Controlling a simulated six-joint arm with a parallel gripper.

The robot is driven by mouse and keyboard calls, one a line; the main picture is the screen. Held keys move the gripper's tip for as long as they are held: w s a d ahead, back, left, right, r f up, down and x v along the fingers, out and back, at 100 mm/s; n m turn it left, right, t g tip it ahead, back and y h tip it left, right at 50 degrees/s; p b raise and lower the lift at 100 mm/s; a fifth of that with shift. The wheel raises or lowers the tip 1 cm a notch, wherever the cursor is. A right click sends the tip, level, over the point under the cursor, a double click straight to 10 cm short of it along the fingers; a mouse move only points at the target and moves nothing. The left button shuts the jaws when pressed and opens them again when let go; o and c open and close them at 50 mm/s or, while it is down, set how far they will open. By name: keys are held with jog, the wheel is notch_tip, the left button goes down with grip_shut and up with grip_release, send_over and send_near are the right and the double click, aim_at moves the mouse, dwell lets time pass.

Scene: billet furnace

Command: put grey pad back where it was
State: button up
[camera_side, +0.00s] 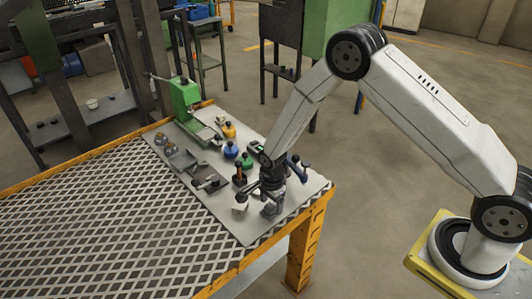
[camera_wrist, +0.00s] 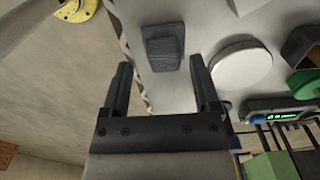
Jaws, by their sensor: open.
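The grey pad (camera_wrist: 163,46), a small dark grey block with a stepped top, sits on the light grey board near its edge. In the side view it seems to be the grey block (camera_side: 271,210) just below my gripper (camera_side: 268,192). In the wrist view my gripper (camera_wrist: 161,70) is open and empty. Its two fingers point toward the pad, one on each side of its line, and the pad lies beyond the fingertips. I cannot tell the exact height gap between them.
A white round disc (camera_wrist: 241,68) lies right of the pad in the wrist view. A green-lit device (camera_wrist: 283,112) and a green round part (camera_wrist: 303,84) are farther right. On the board (camera_side: 232,228) stand coloured bottles (camera_side: 230,150) and a green press (camera_side: 186,97).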

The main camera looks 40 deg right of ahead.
aim_at(272, 207)
notch_tip(272, 207, up, 10)
dwell(0.6)
jog(key=shift+r, duration=0.15)
dwell(0.4)
jog(key=s+d+r+n+t, duration=0.1)
jog(key=s+d+r+n, duration=0.1)
jog(key=s+r+n, duration=0.3)
jog(key=s+d+r+n+t, duration=0.1)
jog(key=s+d+r+n, duration=0.2)
jog(key=s+n, duration=0.8)
notch_tip(272, 207, up, 2)
jog(key=shift+d+r+n+t, duration=0.2)
jog(key=shift+d+n+t, duration=0.1)
jog(key=shift+n, duration=0.7)
